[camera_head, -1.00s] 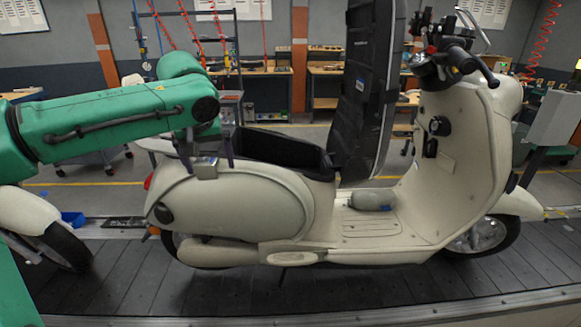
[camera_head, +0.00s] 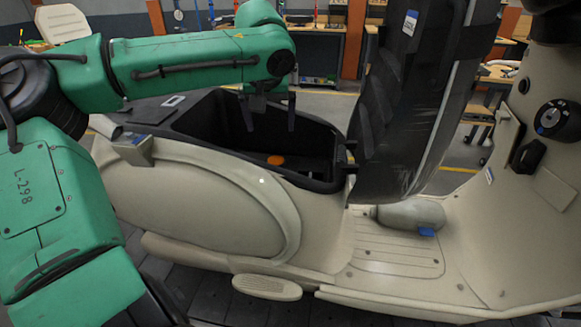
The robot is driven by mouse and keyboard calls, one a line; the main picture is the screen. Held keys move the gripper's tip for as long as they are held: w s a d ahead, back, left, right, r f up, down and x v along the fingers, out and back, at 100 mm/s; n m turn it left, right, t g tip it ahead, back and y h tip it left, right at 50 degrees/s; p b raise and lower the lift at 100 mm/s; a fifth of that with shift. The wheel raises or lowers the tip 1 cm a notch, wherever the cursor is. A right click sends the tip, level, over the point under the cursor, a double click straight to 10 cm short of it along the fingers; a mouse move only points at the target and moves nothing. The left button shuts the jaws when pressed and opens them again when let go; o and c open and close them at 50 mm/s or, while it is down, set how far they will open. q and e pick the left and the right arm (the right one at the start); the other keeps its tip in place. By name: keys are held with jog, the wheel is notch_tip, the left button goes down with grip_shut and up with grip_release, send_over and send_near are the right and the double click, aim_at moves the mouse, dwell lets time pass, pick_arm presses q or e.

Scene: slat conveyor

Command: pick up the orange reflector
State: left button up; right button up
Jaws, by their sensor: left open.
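The orange reflector (camera_head: 275,160) is a small flat orange disc. It lies inside the black under-seat compartment (camera_head: 322,187) of the cream scooter, toward its near side. My left gripper (camera_head: 268,127) is open and empty, its two dark fingers pointing down at the compartment. In the picture the fingertips are above the reflector, apart from it. My right gripper is not in view.
The black seat (camera_head: 400,110) is raised upright at the compartment's right end. A grey rounded object (camera_head: 408,214) with a blue part lies on the scooter's footboard (camera_head: 385,250). The cream side panel (camera_head: 190,205) borders the compartment in front.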

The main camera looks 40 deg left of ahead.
aim_at(276, 160)
pick_arm(q)
jog(key=x, duration=0.4)
jog(key=p+x, duration=0.1)
jog(key=x, duration=0.9)
jog(key=shift+d+f, duration=0.2)
jog(key=shift+f, duration=0.05)
jog(key=shift+w+a+f, duration=0.1)
jog(key=shift+w+f, duration=0.1)
jog(key=shift+f, duration=0.15)
jog(key=shift+r, duration=0.1)
jog(key=c, duration=1.4)
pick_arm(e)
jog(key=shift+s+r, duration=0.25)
pick_arm(q)
jog(key=shift+r, duration=0.1)
